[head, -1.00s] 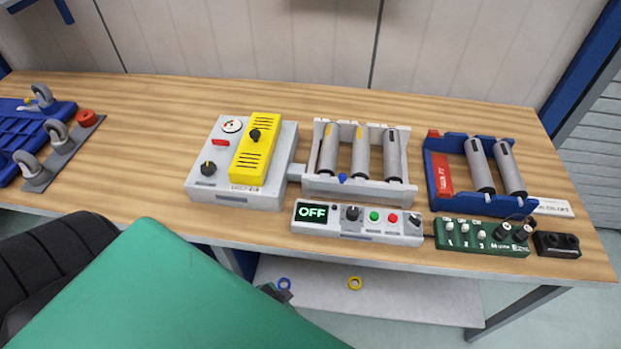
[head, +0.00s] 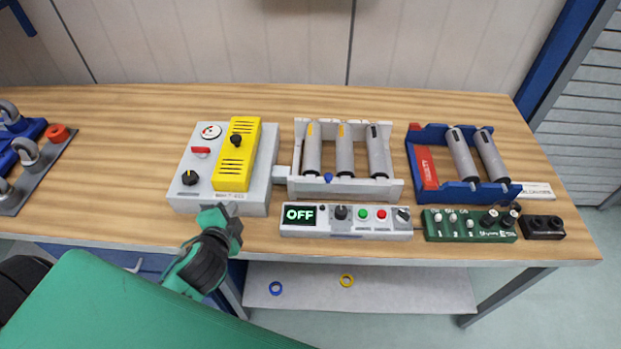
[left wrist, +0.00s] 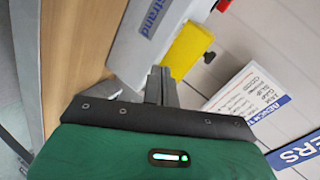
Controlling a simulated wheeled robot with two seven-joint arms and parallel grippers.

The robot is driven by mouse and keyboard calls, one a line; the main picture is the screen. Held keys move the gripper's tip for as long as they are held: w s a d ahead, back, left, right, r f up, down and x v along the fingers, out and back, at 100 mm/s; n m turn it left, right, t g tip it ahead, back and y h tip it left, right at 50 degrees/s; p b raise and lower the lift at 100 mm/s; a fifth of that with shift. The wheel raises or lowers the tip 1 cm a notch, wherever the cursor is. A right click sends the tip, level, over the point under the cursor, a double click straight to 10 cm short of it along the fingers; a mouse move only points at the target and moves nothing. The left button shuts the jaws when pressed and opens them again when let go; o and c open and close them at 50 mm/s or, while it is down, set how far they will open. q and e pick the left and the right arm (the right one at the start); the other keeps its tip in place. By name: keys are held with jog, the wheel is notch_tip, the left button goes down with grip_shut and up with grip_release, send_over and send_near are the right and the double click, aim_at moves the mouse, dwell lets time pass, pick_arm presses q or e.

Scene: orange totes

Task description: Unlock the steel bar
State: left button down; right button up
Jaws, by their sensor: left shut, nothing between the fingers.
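A white rack (head: 300,186) holds several grey rollers. A pale bar runs along its front with a small blue knob (head: 328,178) on it, and a short piece joins it to the grey box (head: 182,158) on its left. I cannot tell which part is the steel bar. The box carries a yellow cover (head: 238,165) with a black knob, a gauge and a red handle. My left gripper (head: 228,222) is shut and empty at the box's front edge, left of the rack. Its closed fingers (left wrist: 160,84) show in the left wrist view near the yellow cover (left wrist: 186,50). My right gripper is out of view.
A control panel (head: 345,226) reading OFF stands in front of the rack. A blue tray (head: 460,195) with two rollers and a green switch box (head: 470,236) are to the right. Caster wheels (head: 27,152) are at the far left. The table behind is clear.

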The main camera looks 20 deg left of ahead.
pick_arm(q)
jog(key=w+d+r+m+t+h, duration=0.1)
jog(key=w+r+m+t+h, duration=0.25)
jog(key=m, duration=0.35)
jog(key=w+d+r+m+t+h, duration=0.1)
jog(key=w+r+m+t+h, duration=0.15)
jog(key=r+m, duration=0.4)
jog(key=s+d+f+m+g+h, duration=0.1)
jog(key=m+g+h, duration=0.3)
jog(key=m, duration=0.6)
jog(key=s+d+f+m+g+h, duration=0.1)
jog(key=d+f+m+g+h, duration=0.1)
jog(key=m, duration=0.9)
jog(key=shift+s+d+f+g+h, duration=0.15)
jog(key=shift+d+f+g+h, duration=0.2)
jog(key=shift+f+g+h, duration=0.7)
jog(key=shift+r+h, duration=0.3)
jog(key=shift+h, duration=0.05)
jog(key=p, duration=0.6)
send_near(325, 178)
jog(key=x, duration=0.5)
jog(key=shift+w+d+r, duration=0.1)
jog(key=shift+w, duration=0.1)
jog(key=shift+w+d+f, duration=0.3)
jog(key=shift+w+d, duration=0.15)
jog(key=shift+d, duration=0.05)
